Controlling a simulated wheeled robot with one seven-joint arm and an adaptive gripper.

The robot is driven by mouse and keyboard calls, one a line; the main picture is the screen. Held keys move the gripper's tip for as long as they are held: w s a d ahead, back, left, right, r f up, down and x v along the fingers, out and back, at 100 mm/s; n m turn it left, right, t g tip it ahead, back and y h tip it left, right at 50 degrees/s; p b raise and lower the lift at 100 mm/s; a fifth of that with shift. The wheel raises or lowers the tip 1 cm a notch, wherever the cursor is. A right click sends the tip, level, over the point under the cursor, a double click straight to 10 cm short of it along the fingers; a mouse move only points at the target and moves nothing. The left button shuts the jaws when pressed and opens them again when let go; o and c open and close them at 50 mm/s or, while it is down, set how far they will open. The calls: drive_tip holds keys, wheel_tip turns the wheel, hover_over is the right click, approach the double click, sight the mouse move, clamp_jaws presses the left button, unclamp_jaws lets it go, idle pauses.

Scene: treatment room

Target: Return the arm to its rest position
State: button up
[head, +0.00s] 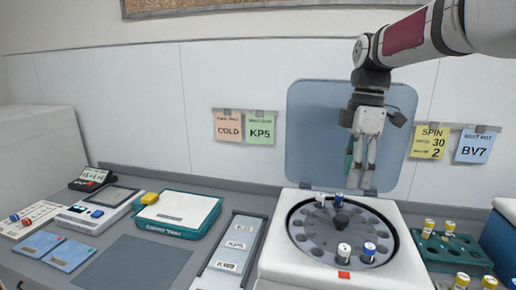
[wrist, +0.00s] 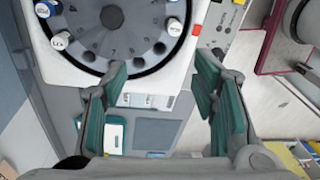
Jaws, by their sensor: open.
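My arm (head: 410,35) reaches in from the upper right in the head view, with my gripper (head: 359,180) pointing down above the back part of the open centrifuge (head: 285,262). In the wrist view my gripper (wrist: 160,68) has its two green-padded fingers spread apart, with nothing between them. The centrifuge's dark rotor (head: 313,237) holds several capped tubes, among them a white-capped tube (head: 343,250) and a blue-capped tube (head: 369,252). The rotor also shows at the top of the wrist view (wrist: 105,42).
The raised blue lid (head: 310,135) stands close behind my gripper. A green tube rack (head: 455,248) is right of the centrifuge. A labelled tray (head: 232,247) and a teal-edged device (head: 180,212) are to its left. The grey mat (head: 135,262) is bare.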

drive_tip(key=s+a+m+t+h, duration=0.1)
drive_tip(key=s+a+m+t, duration=0.15)
drive_tip(key=s+m, duration=1.1)
drive_tip(key=s+f+m+t, duration=0.1)
drive_tip(key=s+f+m, duration=0.1)
drive_tip(key=s, duration=0.5)
drive_tip(key=s+d+f+m+t, duration=0.1)
drive_tip(key=s+f, duration=0.3)
drive_tip(key=s, duration=0.3)
drive_tip(key=shift+m, duration=0.35)
